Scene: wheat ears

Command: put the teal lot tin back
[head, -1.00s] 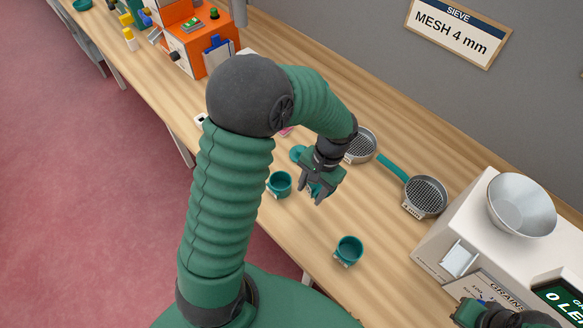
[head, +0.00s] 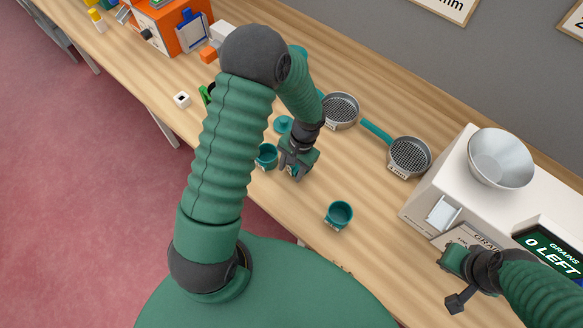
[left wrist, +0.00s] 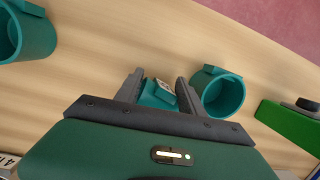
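My left gripper (head: 290,172) is over the bench, just right of a teal cup (head: 266,156). In the left wrist view, its fingers (left wrist: 160,88) stand either side of a small teal tin with a white label (left wrist: 158,96), and seem shut on it. The gripper body hides much of this tin. Another teal cup (head: 339,214) stands upright nearer the bench's front edge. The left wrist view has one open cup close beside the right finger (left wrist: 221,97) and another at the far left (left wrist: 25,35). My right gripper (head: 455,280) is at the lower right; its opening is unclear.
A teal disc (head: 283,124) and two sieves (head: 341,110) (head: 409,156) lie behind the left gripper. A white machine with a metal bowl (head: 500,158) stands at right. An orange unit (head: 172,22) is at the back left. Bare bench lies between the cups.

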